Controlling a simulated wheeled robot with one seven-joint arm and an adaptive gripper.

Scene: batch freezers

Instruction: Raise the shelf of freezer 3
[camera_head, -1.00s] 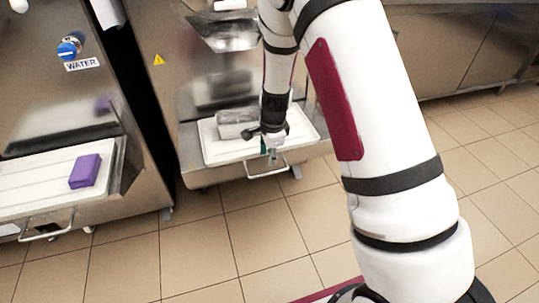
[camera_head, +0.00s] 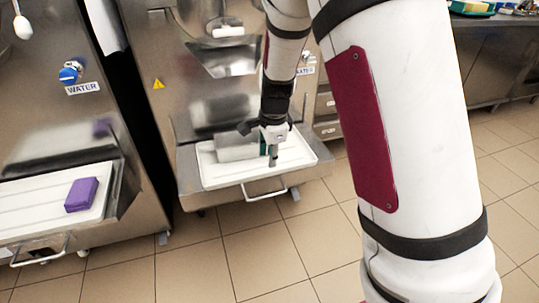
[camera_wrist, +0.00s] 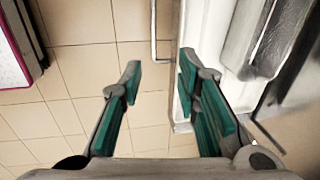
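A steel freezer (camera_head: 170,105) stands in the middle of the head view. Its shelf (camera_head: 190,188) juts out low at the front and carries a white tray (camera_head: 215,178). A bar handle (camera_head: 265,194) sticks out from the shelf's front edge. My gripper (camera_head: 272,158) hangs pointing down in front of the freezer, over the tray in the picture. In the wrist view my gripper (camera_wrist: 158,72) is open and empty, with teal pads. The handle (camera_wrist: 153,30) appears there beyond the fingertips, between them and apart from both.
A grey metal block or container (camera_head: 236,150) sits on the tray beside my gripper. To the left, another freezer (camera_head: 50,120) has a shelf with a purple block (camera_head: 82,194) on it. Tiled floor (camera_head: 240,250) lies clear in front. Steel cabinets (camera_head: 490,60) stand at the back right.

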